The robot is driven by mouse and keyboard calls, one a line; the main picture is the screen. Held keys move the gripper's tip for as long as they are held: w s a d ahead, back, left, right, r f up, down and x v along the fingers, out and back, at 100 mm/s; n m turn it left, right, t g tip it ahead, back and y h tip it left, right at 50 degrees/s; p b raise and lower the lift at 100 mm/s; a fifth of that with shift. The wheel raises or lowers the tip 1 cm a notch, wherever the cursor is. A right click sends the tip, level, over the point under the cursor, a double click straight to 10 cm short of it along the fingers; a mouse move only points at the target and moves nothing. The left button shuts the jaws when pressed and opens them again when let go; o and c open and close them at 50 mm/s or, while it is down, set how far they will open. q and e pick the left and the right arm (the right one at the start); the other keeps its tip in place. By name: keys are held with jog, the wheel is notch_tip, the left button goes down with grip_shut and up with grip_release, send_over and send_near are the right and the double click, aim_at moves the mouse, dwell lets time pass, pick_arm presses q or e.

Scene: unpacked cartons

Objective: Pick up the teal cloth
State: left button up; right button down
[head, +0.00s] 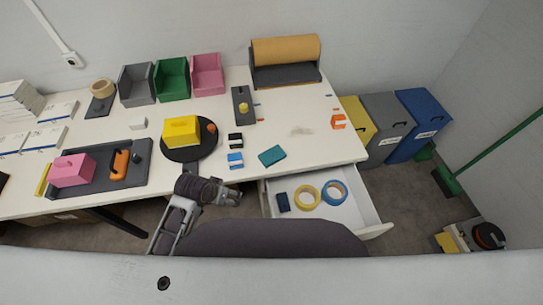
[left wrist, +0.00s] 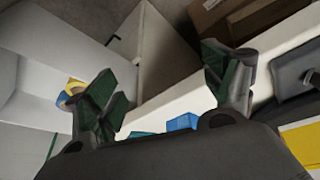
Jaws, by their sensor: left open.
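The teal cloth (head: 272,156), a small folded rectangle, lies flat on the white table (head: 320,146) near its front right part. My left gripper (head: 238,195) is open and empty at the table's front edge, left of the open drawer and to the front left of the cloth, apart from it. In the left wrist view the open fingers (left wrist: 160,85) frame the table edge. A teal sliver (left wrist: 140,134) low between them may be the cloth, mostly hidden. My right gripper is not in view.
An open drawer (head: 372,216) holds a yellow tape ring (head: 306,195), a blue ring (head: 335,193) and a dark blue block (head: 283,202). Small blue (head: 235,159) and black (head: 235,141) boxes lie left of the cloth. The table right of the cloth is clear.

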pick_arm(q)
jog(key=w+d+r+m+h, duration=0.3)
jog(key=w+d+r+m, duration=0.2)
jog(key=w+d+r, duration=0.55)
jog(key=shift+w+d+r+m+g+y+b, duration=0.15)
jog(key=shift+w+r+m+g+y+b, duration=0.15)
jog(key=shift+w+r+m, duration=0.6)
jog(key=shift+w+d+r+m+g+y+b, duration=0.15)
jog(key=shift+w+r+m+g, duration=0.4)
jog(key=shift+r, duration=0.55)
jog(key=shift+w, duration=0.1)
send_over(269, 154)
jog(key=s+a, duration=0.2)
jog(key=shift+w+f, duration=0.15)
jog(key=shift+f, duration=1.85)
jog(key=shift+w+f, duration=0.1)
jog(key=shift+f, duration=1.9)
